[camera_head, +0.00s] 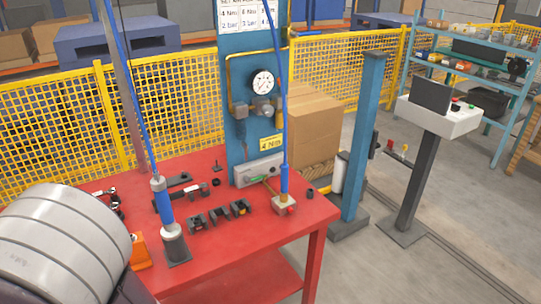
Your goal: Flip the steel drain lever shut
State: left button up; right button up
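I cannot pick out the steel drain lever for certain at this size. A blue panel (237,67) stands at the back of the red table (240,248). It carries a round pressure gauge (263,82) with grey fittings (262,108) and a yellow pipe around them. A grey box (259,169) sits at the panel's foot, with a small green part (257,180) on its front. Neither of my grippers is in view.
A blue-handled tool (161,200) stands on the table beside several black clamps (219,216). A blue post (363,140) and a control pedestal (438,115) stand right of the table. Open floor lies at the lower right.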

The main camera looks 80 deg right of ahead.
aim_at(243, 145)
jog(key=z, duration=2.8)
jog(key=i+l+z, duration=0.1)
jog(key=i, duration=0.5)
jog(key=i+l, duration=0.25)
jog(key=i, duration=0.4)
jog(key=z, duration=0.05)
